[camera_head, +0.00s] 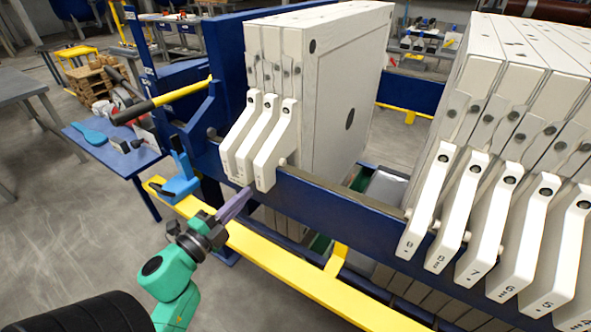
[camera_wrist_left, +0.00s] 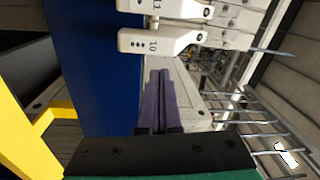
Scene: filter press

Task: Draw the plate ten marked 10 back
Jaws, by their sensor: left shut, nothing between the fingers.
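The white handle marked 10 (camera_wrist_left: 160,43) shows in the left wrist view just beyond my fingertips, with the handle marked 11 (camera_wrist_left: 165,8) above it. In the head view, the left pack has three white handles; the nearest, rightmost one (camera_head: 272,148) appears to be plate ten's, its mark unreadable there. Its plate (camera_head: 345,105) is the near, broad white face of that pack. My left gripper (camera_head: 242,196) is shut and empty, its purple fingers just below that handle's lower end. The fingers also show together in the wrist view (camera_wrist_left: 160,75). Contact cannot be told. My right gripper is not in view.
A second pack of white plates, with handles marked 8 (camera_head: 425,205) and 7 (camera_head: 485,235) among others, stands at the right. A clear gap along the blue side rail (camera_head: 340,210) separates the packs. A yellow bar (camera_head: 280,262) runs below the rail. A yellow-and-black lever (camera_head: 165,100) projects left.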

